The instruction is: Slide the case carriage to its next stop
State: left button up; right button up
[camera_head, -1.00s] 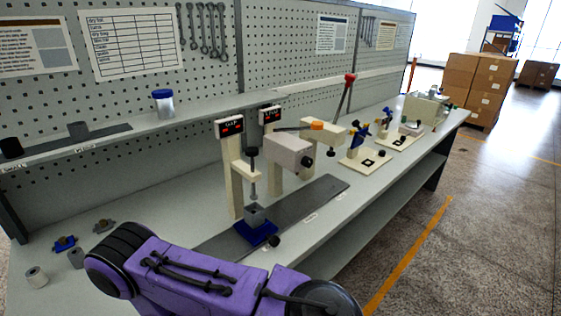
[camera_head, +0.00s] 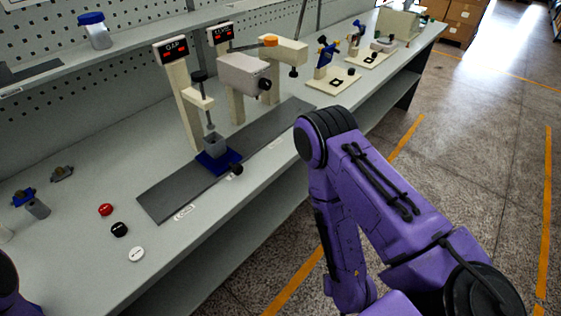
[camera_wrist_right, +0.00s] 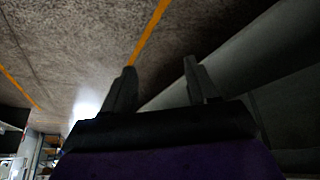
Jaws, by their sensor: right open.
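The case carriage is a blue base (camera_head: 213,166) carrying a grey block (camera_head: 214,145), with a black knob (camera_head: 236,169) at its front. It sits on a dark grey rail (camera_head: 165,197) on the bench, under the plunger of the left display post. My right gripper (camera_wrist_right: 159,66) is open and empty in the right wrist view, with floor and a dark grey edge beyond it. In the head view my right arm bends down in front of the bench, apart from the carriage, and its gripper does not show. My left gripper is not in view.
A second post with a grey press head (camera_head: 243,75) stands behind the rail, farther along. Red (camera_head: 105,209), black (camera_head: 119,230) and white (camera_head: 136,254) buttons lie at the near end. Fixtures stand farther down the bench. The rail is bare on both sides of the carriage.

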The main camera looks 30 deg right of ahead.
jog(key=w+a+n+t+y+b, duration=0.1)
jog(key=w+t+b, duration=0.2)
jog(key=w, duration=0.5)
jog(key=n+t+y+b, duration=0.6)
jog(key=t+y+b, duration=0.15)
jog(key=t, duration=0.25)
send_near(240, 170)
jog(key=p+x, duration=0.3)
jog(key=x, duration=0.4)
jog(key=shift+w, duration=0.25)
jog(key=shift+w+a, duration=0.25)
jog(key=shift+w, duration=0.2)
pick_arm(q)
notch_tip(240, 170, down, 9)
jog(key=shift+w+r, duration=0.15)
pick_arm(e)
grip_shut()
